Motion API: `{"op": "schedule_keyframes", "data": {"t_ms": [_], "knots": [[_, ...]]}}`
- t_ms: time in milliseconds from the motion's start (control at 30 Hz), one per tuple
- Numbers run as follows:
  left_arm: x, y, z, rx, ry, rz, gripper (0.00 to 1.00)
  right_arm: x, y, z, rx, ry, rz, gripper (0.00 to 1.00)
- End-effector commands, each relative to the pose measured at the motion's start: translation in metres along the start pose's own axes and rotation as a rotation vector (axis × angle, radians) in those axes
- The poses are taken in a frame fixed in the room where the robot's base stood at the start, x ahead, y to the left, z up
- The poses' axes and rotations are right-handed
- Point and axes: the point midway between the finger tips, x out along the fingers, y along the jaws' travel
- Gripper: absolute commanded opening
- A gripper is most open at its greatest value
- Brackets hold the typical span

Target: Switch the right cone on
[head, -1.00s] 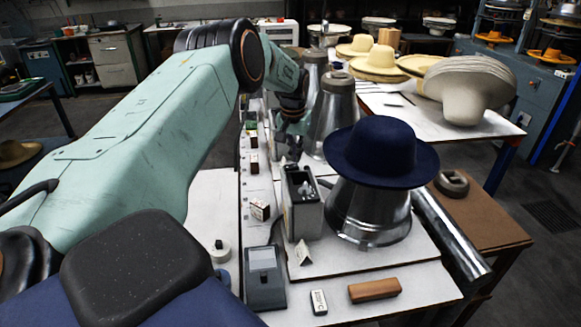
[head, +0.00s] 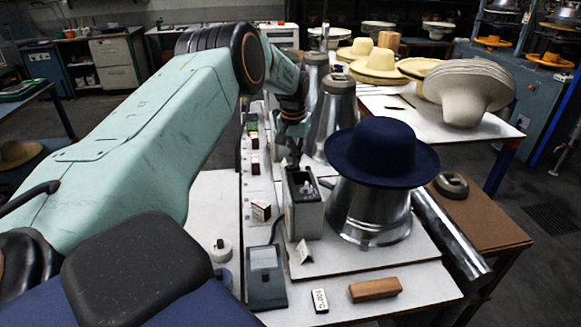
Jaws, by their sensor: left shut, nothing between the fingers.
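The right cone (head: 365,215) is a shiny metal cone on a white board, with a navy hat (head: 382,153) on top. Just left of it stands a grey control box (head: 303,219) with an open-looking dark top and a small switch (head: 305,188) in it. I cannot tell the switch's position. My left gripper (head: 293,161) is shut and empty, pointing down just behind and above the far edge of the box. I cannot tell whether it touches the box. My right gripper is not in view.
More bare metal cones (head: 334,115) stand behind. In front lie a grey device (head: 265,275), a wooden block (head: 375,289) and a small labelled block (head: 319,300). A folded white card (head: 304,251) stands by the box. Straw hats (head: 379,62) sit on the table behind.

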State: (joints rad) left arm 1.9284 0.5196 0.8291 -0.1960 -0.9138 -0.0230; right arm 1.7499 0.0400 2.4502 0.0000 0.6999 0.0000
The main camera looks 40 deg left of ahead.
Motion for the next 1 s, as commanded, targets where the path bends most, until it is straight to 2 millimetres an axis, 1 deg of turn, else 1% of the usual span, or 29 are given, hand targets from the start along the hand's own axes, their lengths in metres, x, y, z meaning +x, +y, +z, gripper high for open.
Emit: {"op": "schedule_keyframes", "data": {"t_ms": [800, 1000], "knots": [[0.0112, 0.0001, 0.0017, 0.001, 0.000, 0.000, 0.00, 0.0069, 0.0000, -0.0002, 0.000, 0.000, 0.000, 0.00], [0.0058, 0.0001, 0.0010, 0.000, 0.000, 0.000, 0.00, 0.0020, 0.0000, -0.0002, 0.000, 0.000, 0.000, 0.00]]}}
